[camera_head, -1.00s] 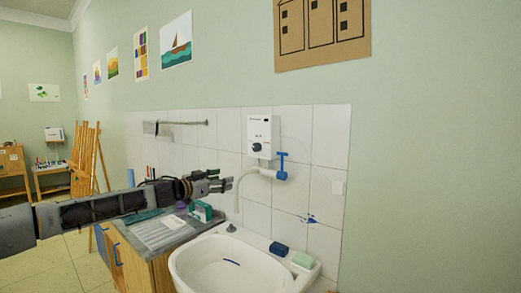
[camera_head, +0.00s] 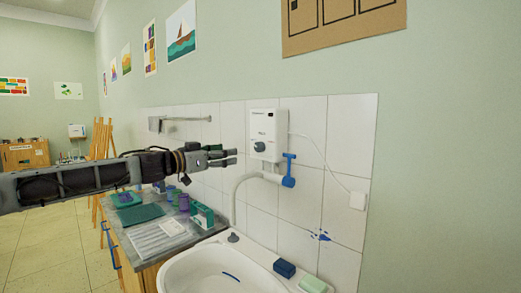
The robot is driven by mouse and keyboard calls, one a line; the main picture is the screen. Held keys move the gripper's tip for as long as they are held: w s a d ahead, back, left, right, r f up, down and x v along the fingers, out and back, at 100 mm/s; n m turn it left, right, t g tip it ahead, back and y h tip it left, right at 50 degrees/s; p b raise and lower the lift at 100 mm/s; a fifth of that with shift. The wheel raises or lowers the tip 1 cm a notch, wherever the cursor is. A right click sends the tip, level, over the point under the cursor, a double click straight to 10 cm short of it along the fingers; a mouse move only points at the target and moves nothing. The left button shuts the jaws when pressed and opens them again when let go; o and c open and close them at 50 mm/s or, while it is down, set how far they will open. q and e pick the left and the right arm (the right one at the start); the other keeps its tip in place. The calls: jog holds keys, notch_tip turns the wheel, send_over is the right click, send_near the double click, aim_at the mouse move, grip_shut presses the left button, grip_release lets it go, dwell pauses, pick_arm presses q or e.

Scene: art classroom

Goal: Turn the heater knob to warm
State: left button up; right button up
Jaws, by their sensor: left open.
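The white heater box (camera_head: 264,126) is fixed to the tiled wall above the sink. Its dark blue-grey knob (camera_head: 260,147) is on the lower front; the small markings around it are too small to read. My left gripper (camera_head: 234,157) comes in from the left at about the height of the knob. It is open and empty, its fingertips pointing right, just left of the heater in the picture. I see no contact with the knob. My right gripper is not in view.
A blue tap handle (camera_head: 288,170) and white spout (camera_head: 239,190) sit just below the heater. The white sink (camera_head: 205,267) holds a dark blue block (camera_head: 284,268) and a pale green block (camera_head: 313,284) on its rim. A cluttered counter (camera_head: 185,240) stands left.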

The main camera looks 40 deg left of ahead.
pick_arm(q)
jog(key=shift+r, duration=0.15)
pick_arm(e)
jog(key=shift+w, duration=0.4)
pick_arm(q)
jog(key=shift+w, duration=0.15)
jog(key=p, duration=0.1)
send_near(257, 148)
jog(key=shift+w+d+r, duration=0.1)
jog(key=shift+w+r, duration=0.05)
jog(key=shift+w, duration=0.35)
jog(key=shift+w+d+p, duration=0.2)
jog(key=shift+w+p, duration=0.55)
jog(key=shift+w, duration=1.15)
jog(key=shift+w+d+p, duration=0.1)
jog(key=shift+w+p, duration=0.5)
jog(key=shift+w, duration=0.65)
jog(key=shift+w+p, duration=0.3)
jog(key=shift+w, duration=0.3)
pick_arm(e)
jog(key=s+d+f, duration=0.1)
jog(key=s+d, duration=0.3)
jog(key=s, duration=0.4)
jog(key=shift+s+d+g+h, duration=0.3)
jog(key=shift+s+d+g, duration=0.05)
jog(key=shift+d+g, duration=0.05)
